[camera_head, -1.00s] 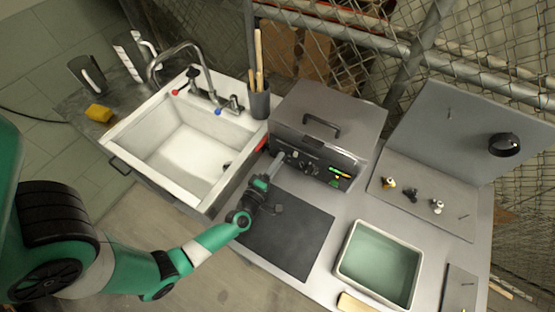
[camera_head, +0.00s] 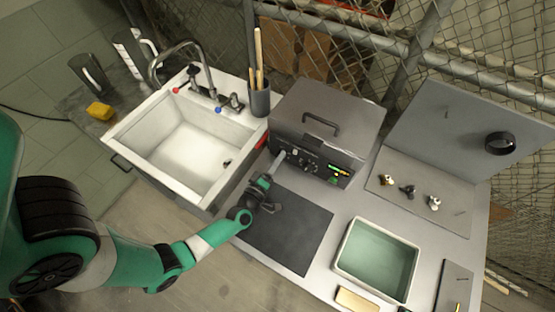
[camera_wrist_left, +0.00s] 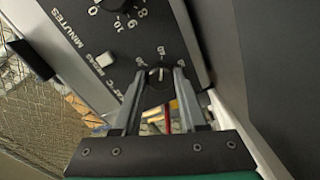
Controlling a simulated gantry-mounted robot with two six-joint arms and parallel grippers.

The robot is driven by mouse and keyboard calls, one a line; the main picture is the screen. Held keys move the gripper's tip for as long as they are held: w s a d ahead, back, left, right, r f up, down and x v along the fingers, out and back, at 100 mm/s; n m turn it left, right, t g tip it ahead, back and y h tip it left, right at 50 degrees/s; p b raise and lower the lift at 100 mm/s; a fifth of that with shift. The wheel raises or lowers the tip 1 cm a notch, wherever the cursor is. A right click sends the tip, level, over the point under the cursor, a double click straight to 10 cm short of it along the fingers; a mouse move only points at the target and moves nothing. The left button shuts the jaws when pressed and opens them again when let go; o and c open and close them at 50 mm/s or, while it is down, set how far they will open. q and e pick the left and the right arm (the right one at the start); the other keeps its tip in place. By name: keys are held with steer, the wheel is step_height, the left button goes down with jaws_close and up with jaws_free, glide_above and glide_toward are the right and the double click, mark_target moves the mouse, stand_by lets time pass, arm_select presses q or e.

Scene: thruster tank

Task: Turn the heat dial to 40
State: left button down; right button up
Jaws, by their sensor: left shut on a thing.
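The grey heated tank (camera_head: 330,107) stands with its lid closed and its control panel facing the front. My left gripper (camera_head: 281,158) reaches the left end of this panel. In the left wrist view, my left gripper (camera_wrist_left: 158,78) is shut on the black heat dial (camera_wrist_left: 158,92), one finger on each side of it. A white pointer line shows on the dial between the fingertips. My right gripper is not in view.
A dark mat (camera_head: 300,232) lies before the tank. The sink (camera_head: 150,128) is to the left, and a green-filled tray (camera_head: 340,262) to the right.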

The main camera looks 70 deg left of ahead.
arm_select(q)
steer(key=shift+c, duration=2.2)
jaws_free()
steer(key=p+v, duration=0.2)
steer(key=v, duration=0.9)
steer(key=shift+s+d, duration=0.2)
steer(key=shift+s, duration=0.1)
